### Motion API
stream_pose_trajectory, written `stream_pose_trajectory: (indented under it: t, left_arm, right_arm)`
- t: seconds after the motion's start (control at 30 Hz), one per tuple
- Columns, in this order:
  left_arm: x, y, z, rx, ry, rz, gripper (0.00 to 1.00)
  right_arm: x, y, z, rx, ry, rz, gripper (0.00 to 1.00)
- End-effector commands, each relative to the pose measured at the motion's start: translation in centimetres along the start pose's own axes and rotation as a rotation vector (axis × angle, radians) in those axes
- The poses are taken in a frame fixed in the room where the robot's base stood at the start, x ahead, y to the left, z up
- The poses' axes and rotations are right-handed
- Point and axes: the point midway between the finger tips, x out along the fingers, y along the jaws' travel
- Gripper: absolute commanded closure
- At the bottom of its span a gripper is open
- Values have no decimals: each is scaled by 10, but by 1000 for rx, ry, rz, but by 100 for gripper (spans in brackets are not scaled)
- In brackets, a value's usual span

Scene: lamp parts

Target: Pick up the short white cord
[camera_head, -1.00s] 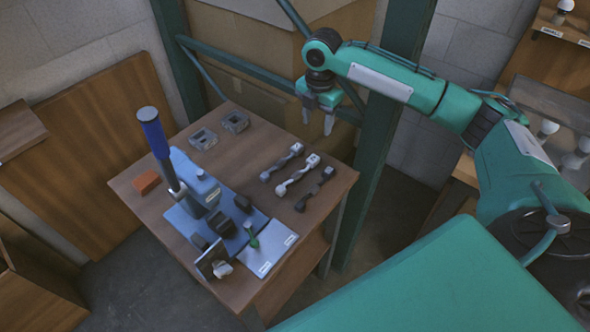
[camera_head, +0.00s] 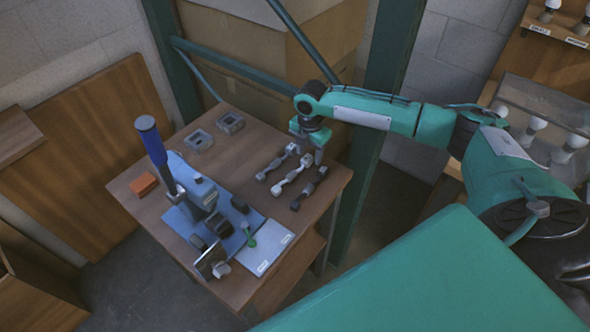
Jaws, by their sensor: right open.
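The short white cord (camera_head: 292,177) lies on the wooden table, the middle one of three twisted cords. A darker grey cord (camera_head: 276,164) lies on its far left side and a black cord (camera_head: 309,189) on its near right side. My right gripper (camera_head: 309,153) is open, fingers pointing down, over the upper right ends of the cords. It partly covers that area, and I cannot tell whether it touches a cord. My left gripper is not in view.
A green post (camera_head: 385,110) stands close behind the right arm.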

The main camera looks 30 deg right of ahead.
Motion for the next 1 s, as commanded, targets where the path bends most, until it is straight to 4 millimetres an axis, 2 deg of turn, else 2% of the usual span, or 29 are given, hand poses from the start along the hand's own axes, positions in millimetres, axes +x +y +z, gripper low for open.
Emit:
stream_pose_trajectory:
  t: [0.1, 0.33, 0.5, 0.6, 0.87, 1.0]
  left_arm:
    - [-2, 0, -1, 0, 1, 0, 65]
    - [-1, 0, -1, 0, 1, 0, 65]
    - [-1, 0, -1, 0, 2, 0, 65]
    - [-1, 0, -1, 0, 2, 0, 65]
    - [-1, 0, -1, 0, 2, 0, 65]
    - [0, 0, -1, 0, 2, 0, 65]
  right_arm:
    - [9, 0, 0, 0, 1, 0, 49]
    - [10, 0, 0, 0, 0, 1, 49]
    - [10, 0, 0, 0, 0, 1, 82]
    - [10, 0, 0, 0, 0, 1, 98]
    - [9, 0, 0, 0, 0, 2, 98]
    - [2, 0, 0, 0, 0, 3, 98]
